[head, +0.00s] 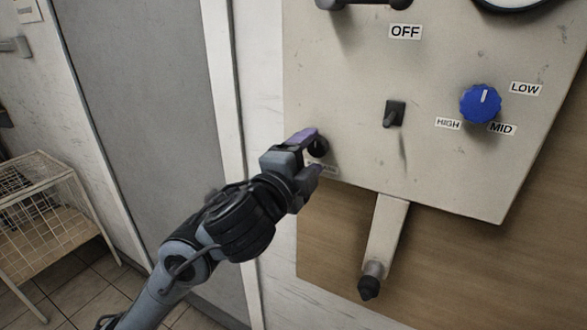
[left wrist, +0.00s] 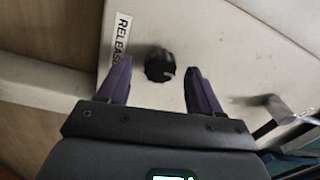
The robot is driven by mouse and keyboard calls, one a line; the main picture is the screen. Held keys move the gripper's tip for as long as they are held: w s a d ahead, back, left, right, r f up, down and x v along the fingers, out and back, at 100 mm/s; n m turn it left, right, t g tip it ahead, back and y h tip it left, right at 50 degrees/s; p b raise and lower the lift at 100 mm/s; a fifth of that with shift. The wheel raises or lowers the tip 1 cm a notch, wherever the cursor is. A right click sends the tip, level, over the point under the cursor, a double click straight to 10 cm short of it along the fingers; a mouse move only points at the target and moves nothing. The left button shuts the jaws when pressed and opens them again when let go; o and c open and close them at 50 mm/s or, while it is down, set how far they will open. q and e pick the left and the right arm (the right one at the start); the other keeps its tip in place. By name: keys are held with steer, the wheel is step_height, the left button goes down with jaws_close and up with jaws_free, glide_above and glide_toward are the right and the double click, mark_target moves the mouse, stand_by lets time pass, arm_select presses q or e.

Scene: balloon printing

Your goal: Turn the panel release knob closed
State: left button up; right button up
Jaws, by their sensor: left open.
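The panel release knob (left wrist: 160,66) is a small round black knob with a light mark on its edge. In the left wrist view it sits between the two purple fingers of my left gripper (left wrist: 158,85), which is open with a gap on each side of the knob. A white label reading "RELEASE" (left wrist: 121,38) is beside the left finger and partly covered. In the head view the knob (head: 318,147) is at the panel's lower left, partly hidden by my left gripper (head: 312,152). My right gripper is not in view.
The pale panel (head: 345,90) carries a blue dial (head: 480,103) with LOW, MID and HIGH labels, and a small toggle lever (head: 394,114). A metal arm with a black tip (head: 384,245) hangs below. A wire rack (head: 45,215) stands at left beside a grey door (head: 140,110).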

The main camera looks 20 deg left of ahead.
arm_select(q)
steer(key=s+p, duration=0.3)
steer(key=s, duration=0.7)
steer(key=shift+a+f, duration=0.2)
steer(key=shift+a, duration=0.1)
steer(key=shift+f, duration=0.1)
